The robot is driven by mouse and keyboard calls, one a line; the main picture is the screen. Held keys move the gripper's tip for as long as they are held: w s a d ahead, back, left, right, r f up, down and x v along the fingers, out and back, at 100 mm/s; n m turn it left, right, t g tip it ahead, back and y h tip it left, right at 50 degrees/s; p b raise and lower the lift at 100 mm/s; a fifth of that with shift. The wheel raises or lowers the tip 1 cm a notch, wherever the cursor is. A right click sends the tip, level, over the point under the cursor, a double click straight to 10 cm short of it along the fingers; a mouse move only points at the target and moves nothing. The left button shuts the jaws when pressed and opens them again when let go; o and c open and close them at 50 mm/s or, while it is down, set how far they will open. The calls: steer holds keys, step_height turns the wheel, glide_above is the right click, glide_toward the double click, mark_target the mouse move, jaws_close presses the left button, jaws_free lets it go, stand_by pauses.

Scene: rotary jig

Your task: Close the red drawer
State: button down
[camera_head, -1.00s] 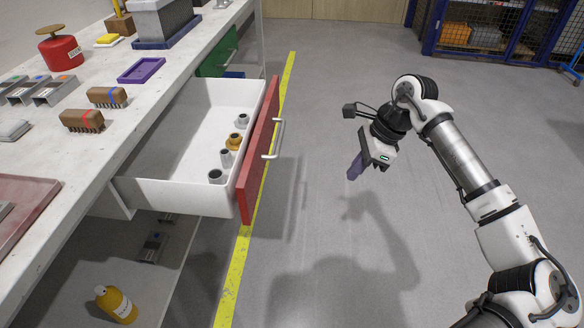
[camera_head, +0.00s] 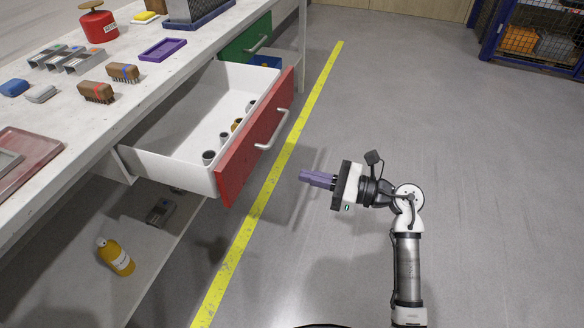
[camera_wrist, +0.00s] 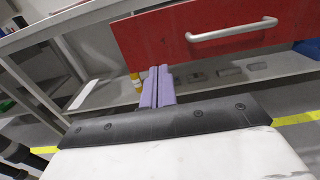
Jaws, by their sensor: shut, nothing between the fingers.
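The red drawer (camera_head: 257,139) stands pulled out of the white workbench, with several small grey and brass fittings on its white floor. Its front carries a silver bar handle (camera_head: 271,130). In the wrist view the red front (camera_wrist: 150,35) and its handle (camera_wrist: 232,31) fill the upper part. My gripper (camera_head: 303,175) is shut and empty, its purple fingers pointing left toward the drawer front. It is apart from the drawer, to the right of and lower in the picture than the handle. The fingers also show in the wrist view (camera_wrist: 158,86), below the drawer front.
A green drawer (camera_head: 245,42) lies farther along the bench. The benchtop holds brushes, a purple tray (camera_head: 163,49) and a red canister (camera_head: 98,26). The floor right of the yellow line (camera_head: 262,203) is open.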

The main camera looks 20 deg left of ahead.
mark_target(245, 162)
steer(key=a+p, duration=0.4)
steer(key=a, duration=0.8)
steer(key=shift+w+a+r, duration=0.1)
steer(key=shift+w+a, duration=0.05)
steer(key=shift+a, duration=0.55)
steer(key=shift+w, duration=0.1)
